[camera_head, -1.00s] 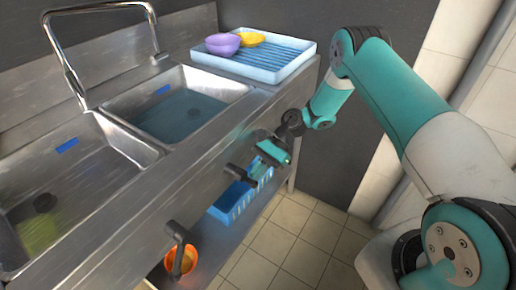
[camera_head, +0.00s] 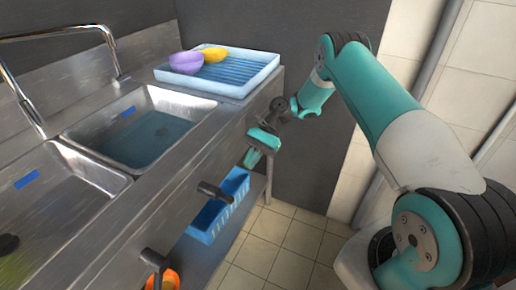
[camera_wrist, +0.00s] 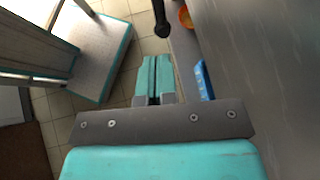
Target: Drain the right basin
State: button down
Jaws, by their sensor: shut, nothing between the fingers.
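The right basin (camera_head: 152,137) of the steel sink holds bluish water, with a blue mark on its back wall. A black lever (camera_head: 213,191) sticks out of the sink's front panel below and right of this basin. A second black lever (camera_head: 153,259) is further left, nearer the camera. My gripper (camera_head: 250,160) is in front of the panel, beyond the right lever and apart from it. Its teal fingers (camera_wrist: 154,76) are together and empty in the wrist view, where one black lever (camera_wrist: 161,22) shows ahead of them. The basin's drain is not visible.
The left basin (camera_head: 60,215) is partly cut off. A light-blue tray (camera_head: 232,80) with a purple bowl (camera_head: 186,63) and a yellow bowl (camera_head: 215,55) stands right of the sink. Below are a blue basket (camera_head: 205,220) and an orange bucket (camera_head: 168,280). Tiled floor (camera_head: 285,235) is clear.

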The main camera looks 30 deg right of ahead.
jog(key=shift+v, duration=2.35)
jog(key=shift+w+f, duration=0.1)
jog(key=s+a+r+n+t+h+p, duration=0.1)
jog(key=s+a+r+n+h, duration=0.2)
jog(key=a+r, duration=0.5)
jog(key=s+a+r+n+p, duration=0.15)
jog(key=a+r+n, duration=0.3)
jog(key=r, duration=0.75)
jog(key=s+a+r+n+t+h+p, duration=0.1)
jog(key=s+a+r+n, duration=0.1)
jog(key=s+r+n, duration=0.3)
jog(key=s+a+r+n+t+h, duration=0.1)
jog(key=s+r, duration=0.1)
jog(key=s, duration=0.4)
jog(key=s+d+r+n+t+h+p, duration=0.1)
jog(key=s+n, duration=0.4)
jog(key=s, duration=0.8)
jog(key=shift+n, duration=0.35)
